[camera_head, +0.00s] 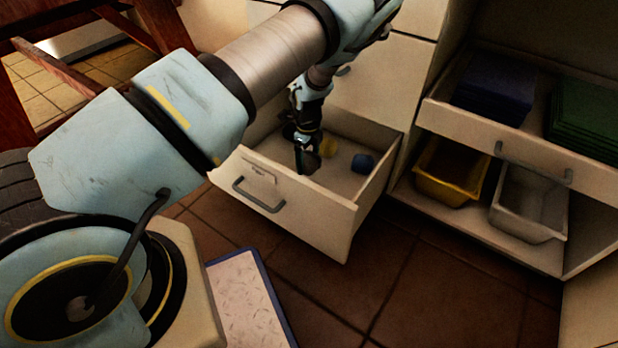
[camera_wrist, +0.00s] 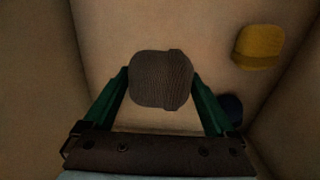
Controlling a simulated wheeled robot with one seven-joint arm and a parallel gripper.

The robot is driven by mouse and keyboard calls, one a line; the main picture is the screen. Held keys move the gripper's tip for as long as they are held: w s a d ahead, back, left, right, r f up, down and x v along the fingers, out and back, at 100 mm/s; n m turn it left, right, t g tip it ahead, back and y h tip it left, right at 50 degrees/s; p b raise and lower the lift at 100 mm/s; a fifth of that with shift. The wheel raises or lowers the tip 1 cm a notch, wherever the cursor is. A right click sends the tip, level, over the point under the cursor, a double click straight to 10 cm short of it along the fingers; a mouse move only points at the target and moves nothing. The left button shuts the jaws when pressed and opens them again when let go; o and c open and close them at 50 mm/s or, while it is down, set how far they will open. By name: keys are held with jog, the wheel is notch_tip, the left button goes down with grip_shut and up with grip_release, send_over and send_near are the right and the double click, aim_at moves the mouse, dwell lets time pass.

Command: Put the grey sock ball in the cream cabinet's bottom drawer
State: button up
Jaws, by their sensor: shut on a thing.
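The grey sock ball (camera_wrist: 161,79) is between the two green fingers of my gripper (camera_wrist: 160,82) in the wrist view, and the fingers are shut on it. In the head view my gripper (camera_head: 307,160) points down inside the open bottom drawer (camera_head: 310,212) of the cream cabinet (camera_head: 385,75). The sock ball is dark and hard to make out there. In the wrist view the drawer floor (camera_wrist: 110,30) lies below the ball. I cannot tell whether the ball touches it.
A yellow sock ball (camera_wrist: 259,47) and a blue one (camera_head: 362,163) lie in the drawer, to the right of my gripper. To the right, another open drawer (camera_head: 490,131) holds folded cloths above a yellow bin (camera_head: 450,178) and a grey bin (camera_head: 528,207). A blue-edged mat (camera_head: 245,300) lies on the tiled floor.

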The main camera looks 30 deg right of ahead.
notch_tip(320, 180, down, 8)
jog(key=shift+r+b, duration=0.25)
jog(key=shift+b, duration=1)
jog(key=shift+f, duration=0.2)
jog(key=o, duration=1)
jog(key=shift+r, duration=0.1)
